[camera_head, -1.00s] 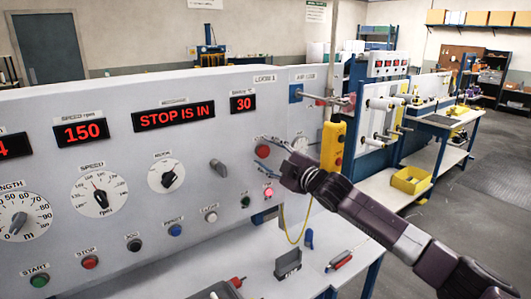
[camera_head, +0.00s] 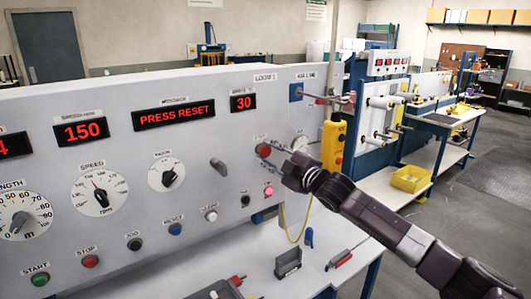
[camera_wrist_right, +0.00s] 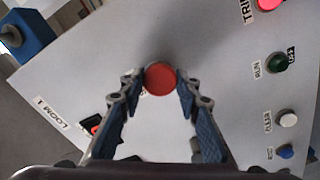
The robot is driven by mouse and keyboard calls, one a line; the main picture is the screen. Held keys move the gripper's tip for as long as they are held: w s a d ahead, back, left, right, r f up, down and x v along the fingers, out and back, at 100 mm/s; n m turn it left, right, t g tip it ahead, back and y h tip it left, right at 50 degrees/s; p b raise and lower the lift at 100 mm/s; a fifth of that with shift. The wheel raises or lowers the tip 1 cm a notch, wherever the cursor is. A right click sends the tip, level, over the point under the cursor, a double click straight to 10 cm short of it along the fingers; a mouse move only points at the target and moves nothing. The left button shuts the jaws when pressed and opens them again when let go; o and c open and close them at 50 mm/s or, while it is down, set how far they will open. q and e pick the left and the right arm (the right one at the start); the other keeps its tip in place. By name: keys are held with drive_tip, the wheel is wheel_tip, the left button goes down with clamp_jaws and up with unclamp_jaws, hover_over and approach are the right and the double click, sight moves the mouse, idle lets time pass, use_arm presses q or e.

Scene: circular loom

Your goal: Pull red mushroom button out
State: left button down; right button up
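The red mushroom button (camera_head: 263,150) is on the grey panel, left of my right gripper in the head view. In the right wrist view the round red button (camera_wrist_right: 160,77) sits between the tips of my right gripper (camera_wrist_right: 159,82), with one finger against each side. My right gripper (camera_head: 266,156) appears shut on the button, its arm reaching in from the right. The message display (camera_head: 174,114) reads PRESS RESET. My left gripper is not in view.
The panel also holds a blue button (camera_head: 175,230), a white button (camera_head: 211,215), a lit red lamp (camera_head: 268,191) and a grey selector (camera_head: 218,166). A yellow pendant box (camera_head: 333,146) hangs right of the gripper. A bench with a small dark holder (camera_head: 288,262) lies below.

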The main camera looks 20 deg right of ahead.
drive_tip(key=o, duration=0.4)
drive_tip(key=shift+o, duration=0.2)
drive_tip(key=v, duration=0.8)
